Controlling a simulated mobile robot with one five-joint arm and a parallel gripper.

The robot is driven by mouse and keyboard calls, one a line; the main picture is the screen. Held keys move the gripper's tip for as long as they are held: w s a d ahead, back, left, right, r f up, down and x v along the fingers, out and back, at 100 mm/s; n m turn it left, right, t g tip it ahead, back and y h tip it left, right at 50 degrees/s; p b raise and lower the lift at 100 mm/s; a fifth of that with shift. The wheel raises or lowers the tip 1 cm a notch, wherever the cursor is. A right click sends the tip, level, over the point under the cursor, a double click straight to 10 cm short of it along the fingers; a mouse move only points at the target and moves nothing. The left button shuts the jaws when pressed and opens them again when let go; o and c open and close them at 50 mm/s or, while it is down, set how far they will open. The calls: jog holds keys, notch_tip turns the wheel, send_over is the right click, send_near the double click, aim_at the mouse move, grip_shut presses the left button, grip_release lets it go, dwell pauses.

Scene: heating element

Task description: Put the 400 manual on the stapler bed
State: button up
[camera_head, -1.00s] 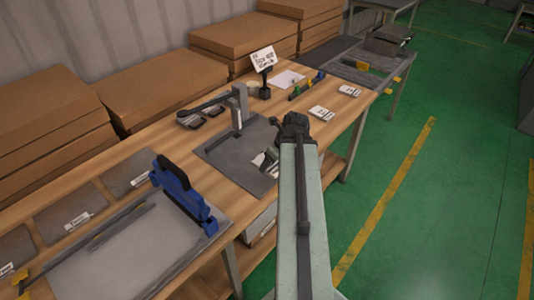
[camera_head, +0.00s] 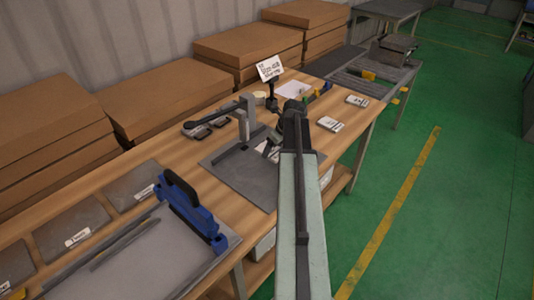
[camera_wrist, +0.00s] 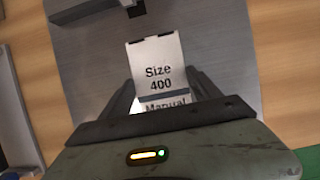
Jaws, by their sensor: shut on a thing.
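My gripper (camera_wrist: 163,78) is shut on the 400 manual (camera_wrist: 158,65), a small white booklet reading "Size 400 Manual". The fingers hold it from both sides, and its lower part is hidden by the gripper body. The stapler bed (camera_head: 238,180) is a flat grey plate on the wooden bench, with a grey upright post and arm (camera_head: 243,125) at its back. The bed also shows behind the manual in the wrist view (camera_wrist: 225,50). My gripper (camera_head: 275,145) is over the bed's right part. I cannot tell whether the manual touches the bed.
Two white booklets (camera_head: 331,124) (camera_head: 357,100) lie on the bench to the right. A sign (camera_head: 270,68) on a stand is behind. A blue-handled tool (camera_head: 190,205) is at front left. Cardboard boxes (camera_head: 165,95) line the wall. Green floor lies open to the right.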

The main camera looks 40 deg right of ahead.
aim_at(274, 151)
jog(key=shift+w+d+f+b, duration=0.1)
jog(key=shift+d+f+b, duration=0.1)
jog(key=shift+f+b, duration=1.75)
jog(key=shift+a+r, duration=0.1)
jog(key=shift+r, duration=0.15)
jog(key=shift+f, duration=0.15)
jog(key=o, duration=1.6)
jog(key=shift+r+p, duration=0.35)
jog(key=shift+p, duration=0.05)
jog(key=p+v, duration=1.1)
jog(key=shift+r, duration=0.35)
jog(key=shift+f, duration=0.1)
